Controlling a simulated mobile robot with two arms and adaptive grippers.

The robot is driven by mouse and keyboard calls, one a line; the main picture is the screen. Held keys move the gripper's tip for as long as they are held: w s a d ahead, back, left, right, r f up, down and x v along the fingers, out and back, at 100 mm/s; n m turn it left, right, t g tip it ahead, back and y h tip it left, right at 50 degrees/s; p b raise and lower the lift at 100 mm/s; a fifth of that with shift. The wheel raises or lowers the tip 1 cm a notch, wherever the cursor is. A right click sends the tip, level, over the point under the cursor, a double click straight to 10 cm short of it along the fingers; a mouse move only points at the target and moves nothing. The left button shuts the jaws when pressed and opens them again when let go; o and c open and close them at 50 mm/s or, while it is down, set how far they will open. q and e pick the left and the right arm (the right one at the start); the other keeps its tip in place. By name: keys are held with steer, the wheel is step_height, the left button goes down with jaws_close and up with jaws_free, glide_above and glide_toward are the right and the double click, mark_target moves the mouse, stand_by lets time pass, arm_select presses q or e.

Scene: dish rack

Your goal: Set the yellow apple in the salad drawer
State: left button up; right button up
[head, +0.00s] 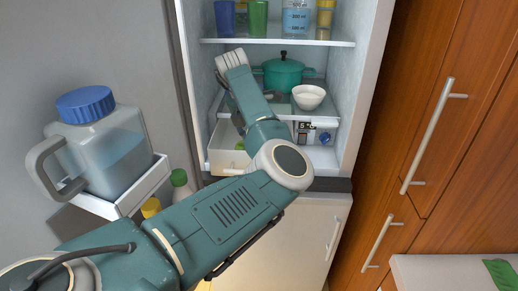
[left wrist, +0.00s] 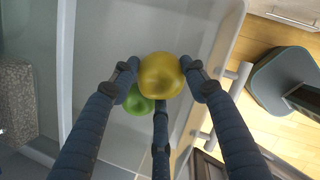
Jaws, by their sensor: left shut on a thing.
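The yellow apple (left wrist: 160,74) shows in the left wrist view between the fingers of my left gripper (left wrist: 160,82), which is shut on it. It is over the inside of the white salad drawer (left wrist: 234,38). A green round fruit (left wrist: 138,101) is below and partly behind the apple, inside the drawer. In the head view, part of the pulled-out drawer (head: 227,161) shows low in the open fridge, behind my left arm. My left gripper's fingers and the apple are hidden there. My right gripper is not in view.
A teal pot (head: 283,76) and a white bowl (head: 309,97) stand on the shelf above the drawer. The fridge door on the left carries a large water jug (head: 100,148). Wooden cabinets (head: 450,110) with long handles stand at the right.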

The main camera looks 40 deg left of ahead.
arm_select(q)
steer(key=shift+w+a+f, duration=0.1)
steer(key=shift+f, duration=0.25)
step_height(320, 180, down, 4)
steer(key=shift+f+p, duration=0.1)
steer(key=shift+p, duration=0.45)
steer(key=shift+f, duration=0.15)
steer(key=o, duration=1.1)
steer(key=shift+o, duration=0.7)
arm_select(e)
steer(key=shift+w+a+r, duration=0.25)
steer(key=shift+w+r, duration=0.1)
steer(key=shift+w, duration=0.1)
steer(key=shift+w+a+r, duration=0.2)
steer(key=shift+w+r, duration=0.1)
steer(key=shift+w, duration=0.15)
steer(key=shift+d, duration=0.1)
